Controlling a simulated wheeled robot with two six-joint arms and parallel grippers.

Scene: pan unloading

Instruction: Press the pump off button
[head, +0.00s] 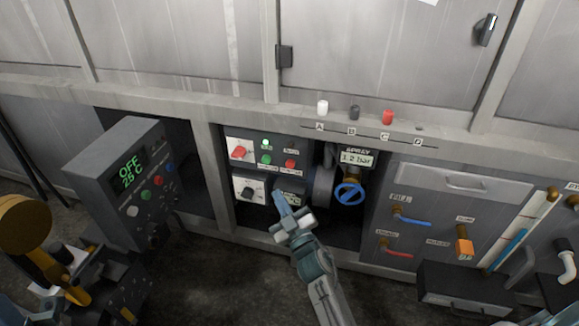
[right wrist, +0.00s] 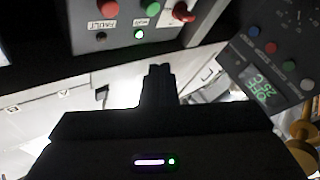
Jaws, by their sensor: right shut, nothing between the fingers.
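The pump panel (head: 278,149) sits in the recess under the counter. It carries a red button (head: 290,164), a green button (head: 266,159), a lit green lamp (head: 265,143) and a red switch (head: 239,151). The button labels are too small to read in the head view. My right gripper (head: 279,197) is shut and empty, just below the panel and apart from the red button. In the right wrist view, the red button (right wrist: 107,9) and green button (right wrist: 152,8) show at the top, beyond the shut fingertips (right wrist: 160,70). My left gripper is not in view.
A lower box with a black knob (head: 247,189) and a small display is close to my right gripper. A blue valve wheel (head: 349,194) stands to the right. A grey control box (head: 124,172) reading OFF 25 C is at left.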

